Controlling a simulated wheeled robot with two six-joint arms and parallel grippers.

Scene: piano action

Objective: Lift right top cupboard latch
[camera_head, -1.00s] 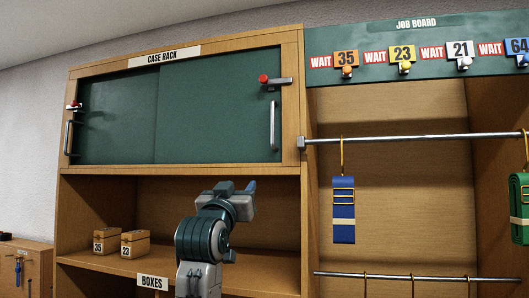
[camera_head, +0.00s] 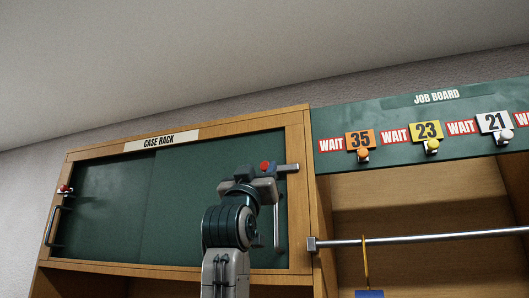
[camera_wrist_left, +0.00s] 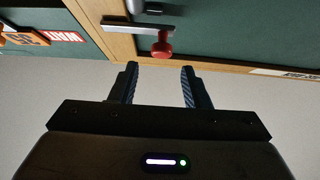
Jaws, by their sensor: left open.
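The right top cupboard latch (camera_head: 288,168) is a grey metal bar with a red knob, lying level across the right edge of the green sliding doors (camera_head: 186,204). In the left wrist view, which shows the cupboard upside down, the latch's red knob (camera_wrist_left: 162,45) is just beyond the fingertips, between their lines and apart from both. My left gripper (camera_wrist_left: 157,72) is open and empty. In the head view my left gripper (camera_head: 254,181) is in front of the right door, close to the knob, and my wrist partly hides the door handle.
A second red-knobbed latch (camera_head: 65,189) is on the cupboard's left side. The job board (camera_head: 436,98) with coloured number tags is at the right. A metal rail (camera_head: 420,239) runs below it. The wall and ceiling above the case rack are clear.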

